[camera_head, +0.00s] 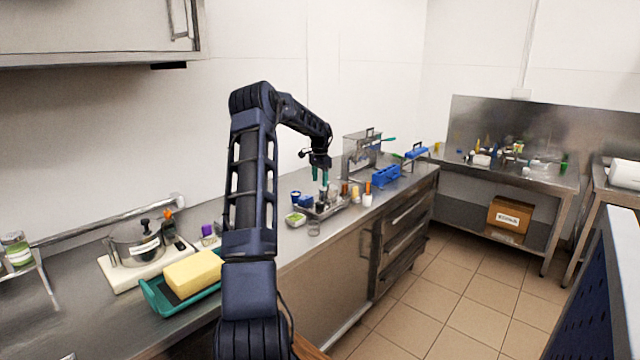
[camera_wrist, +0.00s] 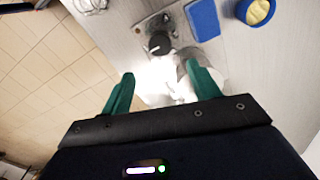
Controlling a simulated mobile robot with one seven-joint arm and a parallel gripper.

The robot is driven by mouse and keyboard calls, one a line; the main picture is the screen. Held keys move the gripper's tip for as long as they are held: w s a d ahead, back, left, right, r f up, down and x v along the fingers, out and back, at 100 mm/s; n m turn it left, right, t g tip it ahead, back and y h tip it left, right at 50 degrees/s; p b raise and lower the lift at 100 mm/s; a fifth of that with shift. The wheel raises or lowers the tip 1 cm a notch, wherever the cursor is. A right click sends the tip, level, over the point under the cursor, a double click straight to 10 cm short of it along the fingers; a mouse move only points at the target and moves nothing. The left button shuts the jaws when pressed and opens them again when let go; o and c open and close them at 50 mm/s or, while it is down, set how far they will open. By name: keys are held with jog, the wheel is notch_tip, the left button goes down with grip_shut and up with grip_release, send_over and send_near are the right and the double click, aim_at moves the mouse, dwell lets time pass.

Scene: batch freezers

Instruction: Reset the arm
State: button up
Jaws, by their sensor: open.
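My gripper (camera_head: 320,174) hangs pointing down above the steel counter (camera_head: 340,245), over a small tray of bottles and jars (camera_head: 326,207). In the wrist view its two green fingers (camera_wrist: 160,92) are apart. A shiny object with a black knob (camera_wrist: 159,43) lies below and between them; glare hides its shape. I see nothing held in the fingers. My arm rises in the middle of the head view and bends over to the right.
A yellow block (camera_head: 193,273) sits in a green tray at the front left, near a pot (camera_head: 137,244) on a white board. Blue containers (camera_head: 386,176) stand further right on the counter. Open tiled floor (camera_head: 460,290) lies to the right.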

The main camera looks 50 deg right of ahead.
dwell(0.5)
jog(key=w+a+r+n+t, duration=0.1)
jog(key=a+r+n, duration=0.35)
jog(key=a, duration=0.85)
jog(key=w+a+r+n+t, duration=0.1)
jog(key=a+r+n, duration=0.1)
jog(key=a+r, duration=0.8)
jog(key=w+a+r+n, duration=0.1)
jog(key=a+r+n, duration=0.15)
jog(key=a, duration=1.35)
jog(key=s+a+r+n+t, duration=0.1)
jog(key=s+a+n, duration=0.3)
jog(key=a, duration=0.5)
jog(key=s+a+n, duration=0.2)
jog(key=s+a, duration=0.4)
jog(key=a, duration=0.4)
jog(key=s+a+f+n, duration=0.2)
jog(key=s+a+n, duration=0.1)
jog(key=s+a, duration=0.2)
jog(key=s+a+f+n+t, duration=0.1)
jog(key=s+a+f+n, duration=0.1)
jog(key=s+a, duration=0.4)
jog(key=shift+s+f+n+t, duration=0.3)
jog(key=shift+s+f+n, duration=0.1)
jog(key=shift+s, duration=0.65)
